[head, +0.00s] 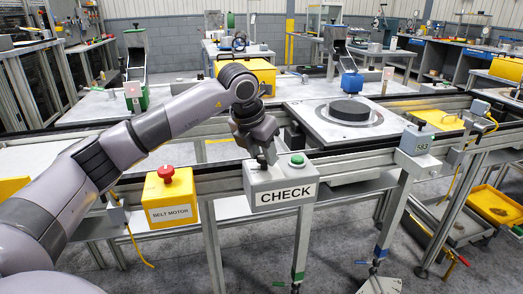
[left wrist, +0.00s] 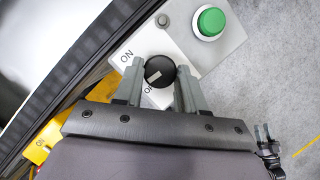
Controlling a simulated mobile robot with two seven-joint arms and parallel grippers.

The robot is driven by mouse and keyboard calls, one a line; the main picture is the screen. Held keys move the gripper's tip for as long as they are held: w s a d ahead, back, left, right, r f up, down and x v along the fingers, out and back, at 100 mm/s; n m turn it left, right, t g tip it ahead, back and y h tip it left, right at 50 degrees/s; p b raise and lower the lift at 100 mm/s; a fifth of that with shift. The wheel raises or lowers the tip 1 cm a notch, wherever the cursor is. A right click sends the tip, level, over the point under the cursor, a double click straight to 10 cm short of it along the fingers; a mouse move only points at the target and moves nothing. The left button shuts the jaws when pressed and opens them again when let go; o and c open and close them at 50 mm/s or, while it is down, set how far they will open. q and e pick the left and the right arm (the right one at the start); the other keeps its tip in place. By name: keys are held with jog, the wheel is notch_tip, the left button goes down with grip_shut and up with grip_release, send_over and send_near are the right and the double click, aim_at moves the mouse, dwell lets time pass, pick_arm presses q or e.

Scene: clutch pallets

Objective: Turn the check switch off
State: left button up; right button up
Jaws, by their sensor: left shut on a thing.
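The check box (head: 280,183) is a grey box on the conveyor's front rail, marked CHECK, with a green button (head: 297,159) on top. My left gripper (head: 262,160) reaches down onto its top, left of the button. In the left wrist view the round black switch knob (left wrist: 159,70) sits between the two grey fingers, and the gripper is shut on it. A pale mark on the knob points to the lower left. An ON label (left wrist: 126,57) lies to its upper left; a second label below is partly hidden by the gripper. My right gripper is out of view.
A yellow BELT MOTOR box (head: 168,197) with a red mushroom button (head: 166,173) stands left of the check box. A grey box marked 583 (head: 418,143) is to the right. Behind, a black disc (head: 349,110) lies on a pallet (head: 310,118).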

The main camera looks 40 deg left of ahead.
aim_at(257, 176)
pick_arm(q)
jog(key=shift+n+y, duration=0.3)
jog(key=shift+n, duration=0.3)
jog(key=o, duration=1)
jog(key=shift+o, duration=0.2)
jog(key=v, duration=0.7)
jog(key=shift+d+r, duration=0.1)
